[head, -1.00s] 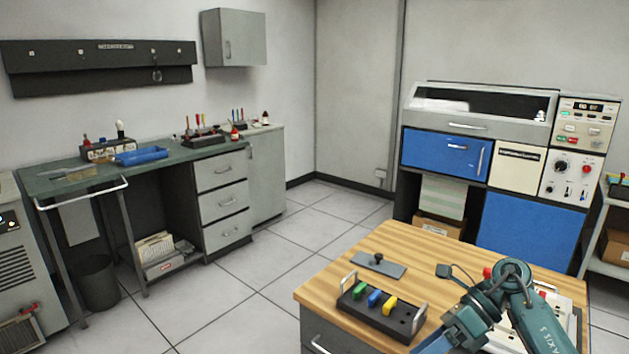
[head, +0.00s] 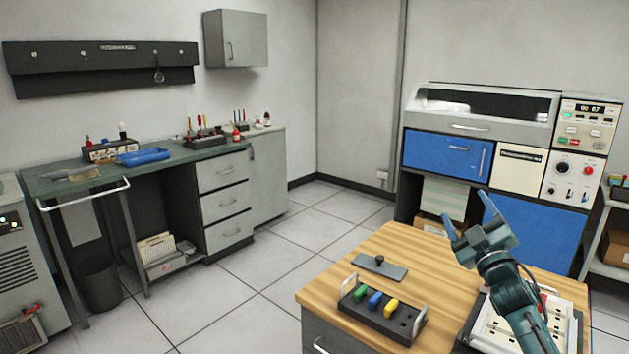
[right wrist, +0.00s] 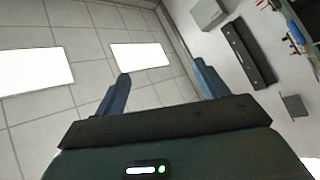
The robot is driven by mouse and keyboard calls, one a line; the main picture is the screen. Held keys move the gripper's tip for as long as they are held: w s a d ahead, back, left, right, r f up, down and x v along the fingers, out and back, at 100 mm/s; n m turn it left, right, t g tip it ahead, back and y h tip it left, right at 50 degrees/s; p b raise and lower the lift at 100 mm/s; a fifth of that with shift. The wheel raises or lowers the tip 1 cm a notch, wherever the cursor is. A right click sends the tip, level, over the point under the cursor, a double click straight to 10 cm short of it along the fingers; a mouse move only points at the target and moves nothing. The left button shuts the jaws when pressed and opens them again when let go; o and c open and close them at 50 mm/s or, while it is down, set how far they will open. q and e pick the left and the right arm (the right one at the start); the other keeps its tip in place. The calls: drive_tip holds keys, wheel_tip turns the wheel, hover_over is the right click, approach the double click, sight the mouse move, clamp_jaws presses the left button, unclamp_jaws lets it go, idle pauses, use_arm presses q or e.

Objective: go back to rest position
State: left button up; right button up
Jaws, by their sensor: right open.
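My right gripper (head: 468,218) is raised above the right part of the wooden table in the head view, its fingers pointing up and to the left. It is open and empty. In the right wrist view its two blue fingers (right wrist: 160,82) stand wide apart with nothing between them. My left gripper is not in view.
The wooden table (head: 420,257) holds a dark rack (head: 375,322) with green, blue and yellow pieces, a grey plate (head: 379,266) with a black knob, and a pale panel (head: 492,332) partly hidden by my arm. A blue and grey machine (head: 470,125) stands behind.

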drive_tip(key=w+d+f+m+g+h, duration=0.1)
drive_tip(key=d+f+m+g+h, duration=0.35)
drive_tip(key=f+m, duration=0.45)
drive_tip(key=s+a+f+n+g+y, duration=0.1)
drive_tip(key=s+a+f, duration=0.3)
drive_tip(key=f, duration=0.3)
drive_tip(key=s+a+f+n+g+y, duration=0.1)
drive_tip(key=s+a+f+g+y, duration=0.1)
drive_tip(key=s+a+f, duration=0.3)
drive_tip(key=s+a+f+g+y, duration=0.1)
drive_tip(key=s+a+f, duration=0.3)
drive_tip(key=s, duration=0.6)
drive_tip(key=s+a+f+g+y, duration=0.1)
drive_tip(key=s+a+f, duration=0.3)
drive_tip(key=s, duration=0.6)
drive_tip(key=s+a+f+m+g+y, duration=0.1)
drive_tip(key=s+a+f, duration=0.4)
drive_tip(key=s, duration=0.5)
drive_tip(key=shift+s+f+g, duration=0.15)
drive_tip(key=shift+f+g, duration=0.25)
drive_tip(key=shift+g, duration=0.25)
